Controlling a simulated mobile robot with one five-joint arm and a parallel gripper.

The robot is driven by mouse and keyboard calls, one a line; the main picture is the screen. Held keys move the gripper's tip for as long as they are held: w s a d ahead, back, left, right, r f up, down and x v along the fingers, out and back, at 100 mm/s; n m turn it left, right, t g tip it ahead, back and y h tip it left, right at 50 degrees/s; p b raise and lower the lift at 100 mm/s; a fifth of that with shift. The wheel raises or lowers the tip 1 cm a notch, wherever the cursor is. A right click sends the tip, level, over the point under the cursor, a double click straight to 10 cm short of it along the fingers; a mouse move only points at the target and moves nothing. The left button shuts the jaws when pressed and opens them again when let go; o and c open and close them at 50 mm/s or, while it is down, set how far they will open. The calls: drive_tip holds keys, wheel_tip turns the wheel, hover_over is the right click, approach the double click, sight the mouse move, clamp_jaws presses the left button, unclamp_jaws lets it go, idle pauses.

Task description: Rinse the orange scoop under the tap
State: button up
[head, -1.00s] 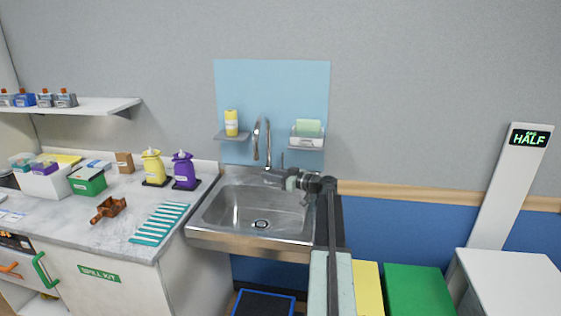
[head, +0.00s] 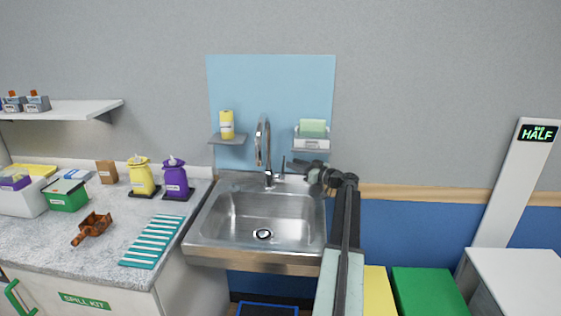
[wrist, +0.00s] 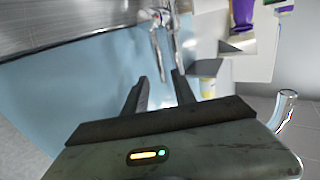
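The orange scoop (head: 95,225) looks brown-orange and lies on the counter at the left, its handle pointing to the lower left. The chrome tap (head: 263,150) arches over the back of the steel sink (head: 215,232). A small lever stands right of its base. No running water is visible. My gripper (head: 314,176) is at the sink's back right corner, right of the tap and far from the scoop. In the wrist view my gripper (wrist: 162,78) has its two fingers apart with nothing between them. Chrome parts (wrist: 160,30) show beyond the fingers.
A teal ribbed mat (head: 152,241) lies right of the scoop. Small shelves (head: 228,140) flank the tap. Yellow and green blocks (head: 428,290) and a white table stand at the right.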

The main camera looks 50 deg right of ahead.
sight(284, 174)
drive_tip(key=w, duration=0.6)
drive_tip(key=shift+a, duration=0.25)
clamp_jaws()
drive_tip(key=shift+s, duration=0.1)
idle(0.9)
